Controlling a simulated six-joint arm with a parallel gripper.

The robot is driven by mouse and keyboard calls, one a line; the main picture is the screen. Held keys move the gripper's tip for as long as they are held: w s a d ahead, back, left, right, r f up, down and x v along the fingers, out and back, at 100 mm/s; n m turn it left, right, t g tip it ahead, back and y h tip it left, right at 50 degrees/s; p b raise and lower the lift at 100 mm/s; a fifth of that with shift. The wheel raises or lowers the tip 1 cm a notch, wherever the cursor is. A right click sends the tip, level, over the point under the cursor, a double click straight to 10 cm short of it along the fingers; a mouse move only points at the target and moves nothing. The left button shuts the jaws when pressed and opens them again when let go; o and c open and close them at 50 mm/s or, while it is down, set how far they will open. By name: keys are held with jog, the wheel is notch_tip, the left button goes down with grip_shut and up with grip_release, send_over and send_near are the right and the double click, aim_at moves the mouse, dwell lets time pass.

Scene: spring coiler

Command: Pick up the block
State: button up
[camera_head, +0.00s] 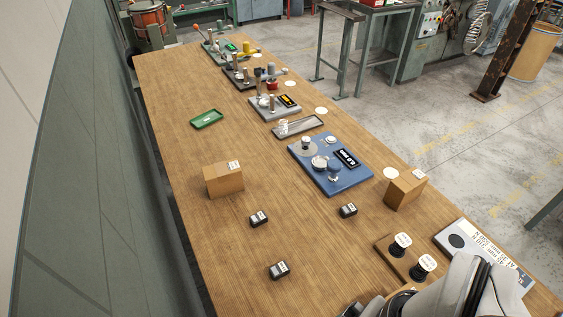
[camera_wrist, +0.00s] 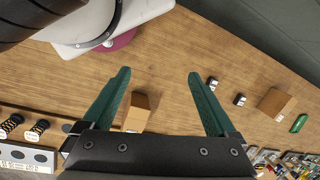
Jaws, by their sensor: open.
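Three small black blocks with white labels lie apart on the wooden table: one to the left (camera_head: 259,219), one to the right (camera_head: 348,210) and one nearest (camera_head: 279,270). Two of them show in the wrist view, one (camera_wrist: 212,82) near the right fingertip and one (camera_wrist: 239,99) further right. Two larger brown boxes, left (camera_head: 223,180) and right (camera_head: 405,190), also have block shapes; I cannot tell which thing the task means. My gripper (camera_wrist: 158,73) is open, with green fingers spread wide and nothing held. It hangs above the table, touching no block.
A board with two spools (camera_head: 391,259) and a white labelled panel (camera_head: 482,252) stand at the right edge. The near left table is clear.

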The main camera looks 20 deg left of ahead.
jog(key=a+m+g+y, duration=0.25)
jog(key=a+y, duration=0.45)
jog(key=a, duration=0.5)
jog(key=w+a+f+m+t+y, duration=0.1)
jog(key=w+a+m+t+y, duration=0.3)
jog(key=w+a+m+y, duration=0.5)
jog(key=w+d+f+m+t+h, duration=0.2)
jog(key=w+f+m, duration=0.1)
jog(key=w+f, duration=0.1)
jog(key=w+d+f+m+t+h, duration=0.2)
jog(key=w+f+m+t+h, duration=0.1)
jog(key=f, duration=0.3)
jog(key=w+d+f+m+t+h, duration=0.2)
jog(key=w+f+m+t+h, duration=0.1)
jog(key=w+f, duration=0.2)
jog(key=shift+w+d+f, duration=0.25)
jog(key=shift+w+f, duration=0.05)
jog(key=shift+w, duration=0.1)
send_near(260, 219)
jog(key=shift+t, duration=0.25)
jog(key=x, duration=0.4)
jog(key=shift+w+f, duration=0.25)
jog(key=shift+f, duration=0.1)
jog(key=x, duration=0.6)
jog(key=shift+s+a+r, duration=0.15)
jog(key=shift+s+a, duration=0.05)
grip_shut()
